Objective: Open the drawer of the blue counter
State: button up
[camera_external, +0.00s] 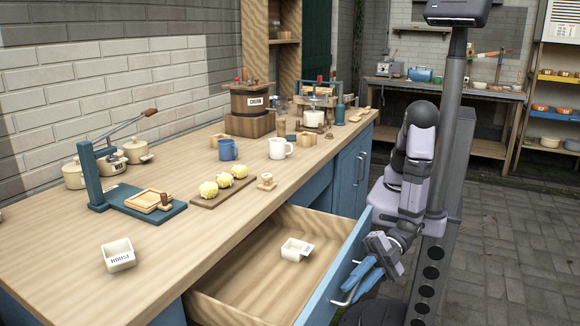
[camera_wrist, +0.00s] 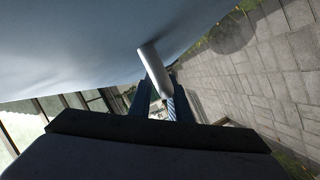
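The blue counter (camera_external: 318,188) has a wooden top, and its drawer (camera_external: 232,272) is pulled well out, with its light wood inside showing. The blue drawer front (camera_external: 352,250) has a metal handle (camera_external: 347,297). My gripper (camera_external: 362,284) is low at the outer side of this front, beside the handle. In the wrist view the handle (camera_wrist: 155,70) reaches down toward the space between the two blue fingers of my gripper (camera_wrist: 160,106). The fingers look apart, with a gap showing between them. Whether a finger touches the handle is hard to tell.
A small white labelled box (camera_external: 296,250) lies inside the drawer. Paved floor (camera_external: 490,240) is clear to the right.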

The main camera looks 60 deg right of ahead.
jog(key=shift+s+d, duration=0.2)
jog(key=shift+d, duration=0.2)
notch_tip(320, 180, up, 8)
jog(key=d+p, duration=0.1)
jog(key=shift+s+d+f, duration=0.15)
jog(key=shift+s+d, duration=0.1)
jog(key=shift+d, duration=0.05)
